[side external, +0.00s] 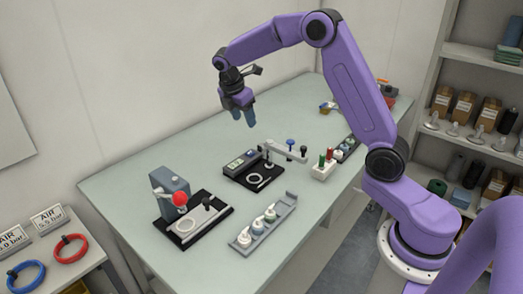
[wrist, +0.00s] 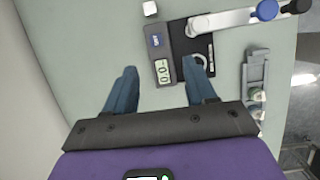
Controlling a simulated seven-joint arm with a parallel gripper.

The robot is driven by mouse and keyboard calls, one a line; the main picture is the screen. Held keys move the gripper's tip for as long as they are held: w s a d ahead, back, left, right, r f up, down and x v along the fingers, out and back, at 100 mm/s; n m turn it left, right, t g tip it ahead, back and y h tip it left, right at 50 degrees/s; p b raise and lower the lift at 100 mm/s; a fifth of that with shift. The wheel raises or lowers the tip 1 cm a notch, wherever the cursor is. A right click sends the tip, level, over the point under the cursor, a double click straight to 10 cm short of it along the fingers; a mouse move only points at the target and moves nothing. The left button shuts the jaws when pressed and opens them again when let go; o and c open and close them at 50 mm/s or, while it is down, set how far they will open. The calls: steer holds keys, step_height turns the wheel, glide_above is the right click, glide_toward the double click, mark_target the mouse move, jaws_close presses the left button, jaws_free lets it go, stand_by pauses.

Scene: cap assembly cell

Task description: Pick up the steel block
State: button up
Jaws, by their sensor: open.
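A small pale grey cube (wrist: 150,8), which looks like the steel block, sits on the bench at the top edge of the wrist view. It lies just beyond the dark unit with the displays. In the side view a small light shape behind that unit (side external: 268,143) may be the same cube, but it is too small to be sure. My gripper (side external: 244,121) hangs above the bench, fingers down and apart. In the wrist view my gripper (wrist: 160,68) is open, with nothing between its fingers, and the cube lies ahead of the fingertips.
The display unit (wrist: 160,58) and a black lever fixture (side external: 262,180) stand near the cube. A light lever arm with a blue knob (side external: 290,143) reaches right. A press with a red ball (side external: 180,199) and a grey rack (side external: 264,224) stand nearer. The bench's back left is clear.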

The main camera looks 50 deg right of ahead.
mark_target(261, 144)
steer(key=d+x, duration=0.1)
steer(key=x, duration=0.5)
steer(key=d+r+x, duration=0.1)
steer(key=x, duration=0.6)
steer(key=w+d+x, duration=0.1)
steer(key=d+x, duration=0.1)
steer(key=x, duration=0.4)
steer(key=shift+w+d+f, duration=0.1)
steer(key=shift+d, duration=0.15)
jaws_close()
